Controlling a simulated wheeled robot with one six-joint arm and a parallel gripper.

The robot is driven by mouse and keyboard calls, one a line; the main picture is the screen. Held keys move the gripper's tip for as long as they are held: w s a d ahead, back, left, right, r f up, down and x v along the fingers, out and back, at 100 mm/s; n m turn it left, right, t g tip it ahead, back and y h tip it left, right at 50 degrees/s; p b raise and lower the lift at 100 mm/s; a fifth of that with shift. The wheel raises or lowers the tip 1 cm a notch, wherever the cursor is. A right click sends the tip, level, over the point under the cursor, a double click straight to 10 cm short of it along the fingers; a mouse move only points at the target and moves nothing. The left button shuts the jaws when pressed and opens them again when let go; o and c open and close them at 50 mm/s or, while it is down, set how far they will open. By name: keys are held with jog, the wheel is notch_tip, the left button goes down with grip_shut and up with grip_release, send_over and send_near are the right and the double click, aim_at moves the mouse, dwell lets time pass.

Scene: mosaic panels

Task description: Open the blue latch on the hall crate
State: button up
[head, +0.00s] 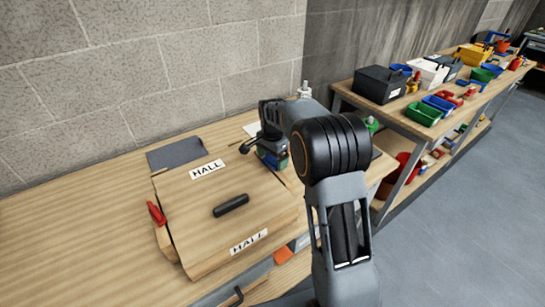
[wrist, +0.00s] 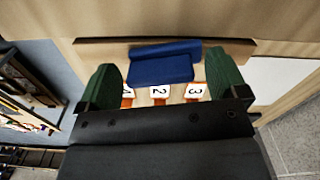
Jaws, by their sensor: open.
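The hall crate (head: 190,235) is a wooden box with a sloped lid, a black handle (head: 231,205) and HALL labels, standing on the workbench in the head view. The blue latch (wrist: 160,70) shows in the wrist view on a wooden face, below a dark gap. My gripper (wrist: 165,76) is open, its two green fingers on either side of the latch, apart from it as far as I can see. In the head view my gripper (head: 272,155) is at the crate's right side, and my arm hides most of the latch area. A red latch (head: 157,213) is on the crate's left side.
Tags numbered 1, 2 (wrist: 159,91) and 3 sit just under the blue latch, with orange pieces below them. A grey sheet (head: 175,153) lies behind the crate. A second bench at right holds a black box (head: 379,85) and coloured bins. The bench's left part is clear.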

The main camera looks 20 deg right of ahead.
jog(key=shift+r, duration=0.1)
notch_tip(320, 180, up, 14)
jog(key=shift+b, duration=0.4)
jog(key=shift+f, duration=0.2)
jog(key=n, duration=0.4)
send_over(273, 158)
notch_tip(273, 158, down, 4)
jog(key=shift+f, duration=0.1)
jog(key=s+f+n+t, duration=0.1)
jog(key=s+n+t, duration=0.3)
jog(key=s, duration=2)
jog(key=n, duration=0.4)
jog(key=shift+s+a+f, duration=0.25)
jog(key=shift+a, duration=0.15)
